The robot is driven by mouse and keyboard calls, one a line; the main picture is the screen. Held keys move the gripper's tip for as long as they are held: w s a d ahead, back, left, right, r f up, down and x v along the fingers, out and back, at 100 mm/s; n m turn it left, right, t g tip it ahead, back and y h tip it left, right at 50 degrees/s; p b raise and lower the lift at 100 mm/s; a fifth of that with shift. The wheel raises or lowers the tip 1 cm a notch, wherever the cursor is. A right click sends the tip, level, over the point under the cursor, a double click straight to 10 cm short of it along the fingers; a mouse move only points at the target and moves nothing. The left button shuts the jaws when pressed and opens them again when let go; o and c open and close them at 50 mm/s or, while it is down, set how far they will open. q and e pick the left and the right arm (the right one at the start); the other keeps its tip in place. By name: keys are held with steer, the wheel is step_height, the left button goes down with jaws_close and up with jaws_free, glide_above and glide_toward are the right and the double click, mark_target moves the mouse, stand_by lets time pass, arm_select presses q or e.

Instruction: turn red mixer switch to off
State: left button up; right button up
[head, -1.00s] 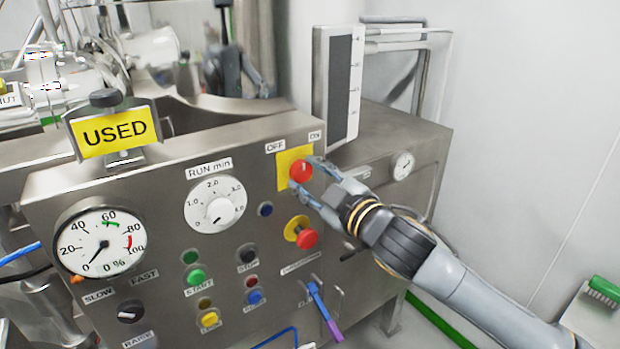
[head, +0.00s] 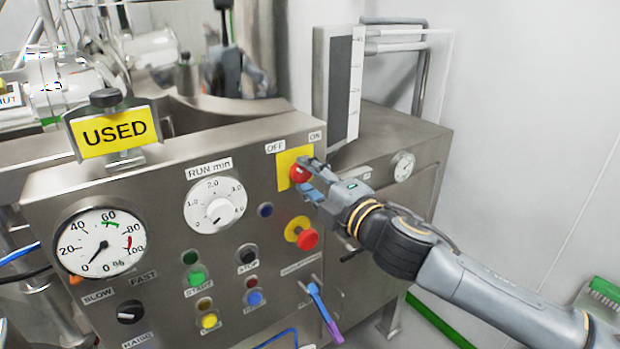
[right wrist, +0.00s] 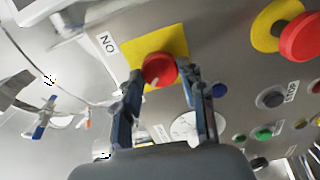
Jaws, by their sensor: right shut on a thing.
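The red mixer switch (head: 299,174) is a round red knob on a yellow square plate (head: 285,162) at the upper right of the steel control panel. OFF and ON labels sit above it. My right gripper (head: 306,178) reaches it from the right and is shut on the knob, covering part of it. In the right wrist view the red switch (right wrist: 159,69) sits between the two fingers (right wrist: 168,84), with a pale mark on its lower left. My left gripper does not show.
A red emergency button (head: 306,239) on a yellow base sits just below the switch. The RUN min dial (head: 215,202) is to the left, with several coloured buttons below it. A blue and purple handle (head: 324,312) sticks out lower down.

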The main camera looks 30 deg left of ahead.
steer(key=shift+n, duration=0.3)
steer(key=o, duration=1.1)
steer(key=shift+o, duration=0.3)
steer(key=v, duration=1.2)
steer(key=shift+f, duration=0.15)
